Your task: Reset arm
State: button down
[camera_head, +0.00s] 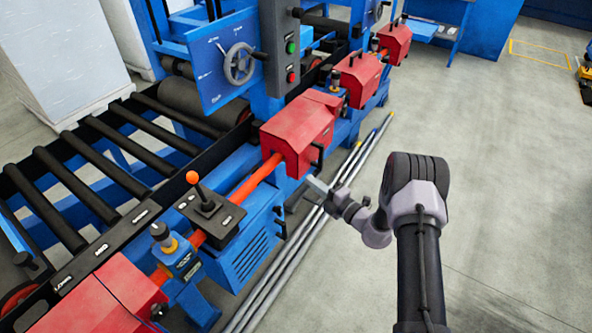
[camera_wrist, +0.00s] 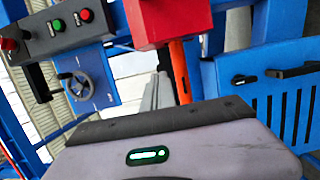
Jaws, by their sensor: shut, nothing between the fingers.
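My gripper (camera_head: 318,187) is at the middle of the head view, at the end of my dark arm, which reaches in from the lower right. It is shut and empty. Its tip is just in front of the blue machine's red cover (camera_head: 300,130), above the metal rods on the floor; I cannot tell whether it touches anything. In the wrist view, a grey housing with a green light fills the bottom, and the fingertips cannot be made out.
A joystick (camera_head: 205,205) with an orange ball stands on the blue machine, near an orange pipe (camera_head: 255,180). A handwheel (camera_head: 239,64) is on a blue panel, with green and red buttons beside it. Long metal rods (camera_head: 262,300) lie along the machine. Open floor (camera_head: 500,180) is on the right.

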jog(key=s+a+r+n+g+y, duration=0.1)
jog(key=s+a+r+n+g, duration=0.5)
jog(key=s+r+n, duration=0.45)
jog(key=s+a+r+n+g+y, duration=0.1)
jog(key=s+a+r+n+g, duration=0.5)
jog(key=r+n, duration=0.65)
jog(key=s+d+r+n+t+h, duration=0.1)
jog(key=s+d+r+n+h, duration=0.2)
jog(key=s+n, duration=0.6)
jog(key=s+d+r+n+t+h, duration=0.2)
jog(key=s+d+r+n+h, duration=0.1)
jog(key=s+d+n+h, duration=0.4)
jog(key=s+n+h, duration=0.1)
jog(key=s+n, duration=0.2)
jog(key=s, duration=0.3)
jog(key=shift+d+t, duration=0.3)
jog(key=shift+d, duration=0.05)
jog(key=shift+r, duration=0.15)
